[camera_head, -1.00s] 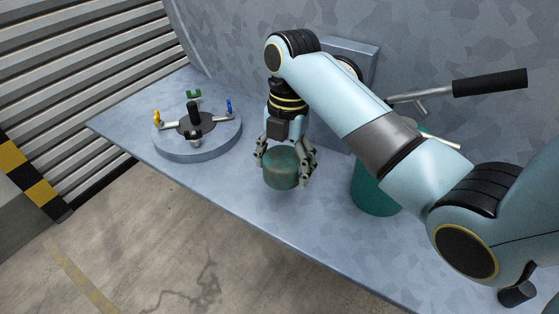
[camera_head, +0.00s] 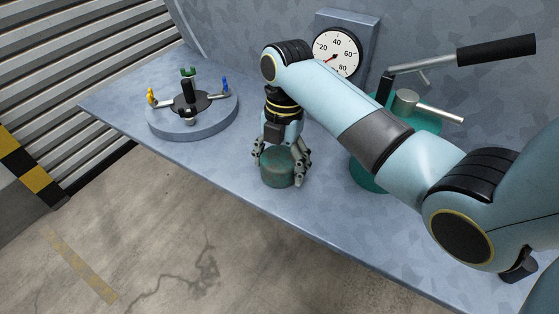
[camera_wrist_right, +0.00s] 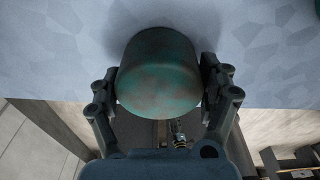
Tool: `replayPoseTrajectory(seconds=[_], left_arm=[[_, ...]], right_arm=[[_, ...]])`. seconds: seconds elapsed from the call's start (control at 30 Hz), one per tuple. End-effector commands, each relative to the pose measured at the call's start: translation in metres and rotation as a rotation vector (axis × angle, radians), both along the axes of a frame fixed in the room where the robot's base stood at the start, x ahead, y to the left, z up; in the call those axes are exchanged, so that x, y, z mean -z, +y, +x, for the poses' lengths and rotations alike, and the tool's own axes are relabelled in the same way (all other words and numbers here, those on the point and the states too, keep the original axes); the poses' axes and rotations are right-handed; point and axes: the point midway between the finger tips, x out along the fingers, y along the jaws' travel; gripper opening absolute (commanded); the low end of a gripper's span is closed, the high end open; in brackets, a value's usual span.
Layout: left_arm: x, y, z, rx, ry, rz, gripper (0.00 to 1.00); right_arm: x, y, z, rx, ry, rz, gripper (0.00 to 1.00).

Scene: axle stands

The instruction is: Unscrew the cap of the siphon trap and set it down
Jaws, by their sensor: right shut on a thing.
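A squat cylinder (camera_head: 277,168), mottled green and brown, appears to be the cap of the siphon trap. My right gripper (camera_head: 281,172) is shut on its sides, with the fingers pointing down over the bench (camera_head: 230,185). The cap looks upright and low over the bench near the front edge; I cannot tell whether it touches the surface. In the right wrist view the cap (camera_wrist_right: 160,75) sits between the two fingers (camera_wrist_right: 160,90). I cannot make out the trap's body for sure. My left gripper is not in view.
A round grey fixture (camera_head: 193,125) with yellow, green and blue knobs stands at the left. A dial gauge (camera_head: 335,52) is behind my right arm. A teal device (camera_head: 370,176) with a black-handled lever (camera_head: 495,50) stands at the right. Bench room is free between fixture and cap.

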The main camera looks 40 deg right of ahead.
Motion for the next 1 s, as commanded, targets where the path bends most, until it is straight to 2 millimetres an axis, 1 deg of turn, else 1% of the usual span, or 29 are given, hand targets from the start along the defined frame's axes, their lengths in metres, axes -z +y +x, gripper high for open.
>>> replayPoseTrajectory(seconds=[0.37,0.63,0.67,0.8,1.0], left_arm=[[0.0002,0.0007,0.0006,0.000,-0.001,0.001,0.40],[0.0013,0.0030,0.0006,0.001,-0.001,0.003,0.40],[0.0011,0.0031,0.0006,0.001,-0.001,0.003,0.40],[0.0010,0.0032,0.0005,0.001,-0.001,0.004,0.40],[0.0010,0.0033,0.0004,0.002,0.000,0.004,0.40]], right_arm=[[0.0008,0.0001,0.0000,0.000,0.000,0.000,0.34],[0.0059,0.0002,0.0002,0.000,-0.001,0.000,0.34],[0.0054,0.0002,0.0003,0.000,-0.001,0.000,0.83],[0.0053,0.0001,0.0002,0.000,-0.001,0.000,1.00],[0.0054,0.0001,0.0000,0.000,0.000,0.000,1.00]])
